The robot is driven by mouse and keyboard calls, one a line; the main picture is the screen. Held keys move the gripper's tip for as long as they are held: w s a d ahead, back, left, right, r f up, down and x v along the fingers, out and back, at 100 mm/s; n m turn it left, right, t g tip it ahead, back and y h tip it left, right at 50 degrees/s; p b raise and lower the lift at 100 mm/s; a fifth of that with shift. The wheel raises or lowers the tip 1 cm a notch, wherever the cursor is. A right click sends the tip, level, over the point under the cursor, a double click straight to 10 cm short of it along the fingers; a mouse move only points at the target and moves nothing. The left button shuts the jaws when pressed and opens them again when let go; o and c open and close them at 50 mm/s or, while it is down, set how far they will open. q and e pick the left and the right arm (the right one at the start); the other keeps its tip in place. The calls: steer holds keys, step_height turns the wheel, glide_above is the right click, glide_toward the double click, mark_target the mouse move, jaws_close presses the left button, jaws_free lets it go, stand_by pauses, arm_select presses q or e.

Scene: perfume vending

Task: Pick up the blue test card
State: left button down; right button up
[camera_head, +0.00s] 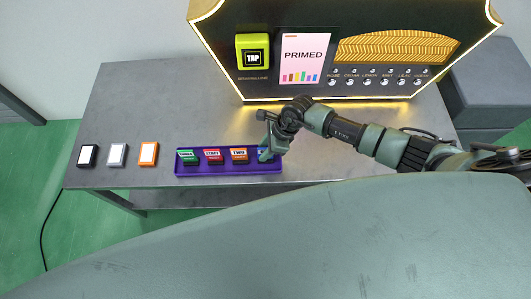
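A purple tray (228,170) lies near the front edge of the grey table. In it stand a green card (188,157), a red card (213,156) and an orange card (239,155). At the tray's right end a small bit of blue (264,151) shows, mostly hidden by my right gripper (265,155). The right gripper points down over that end of the tray, with its fingers at the blue part. I cannot tell whether the fingers are closed on it. My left gripper is not in view.
A black vending machine (350,88) with a lit edge, a yellow TAP reader (253,55) and a PRIMED screen (304,60) stands at the back. Black (87,156), grey (117,155) and orange (148,154) framed blocks sit left of the tray. The table's back left is clear.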

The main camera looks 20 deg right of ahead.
steer(key=shift+x, duration=1.05)
jaws_close()
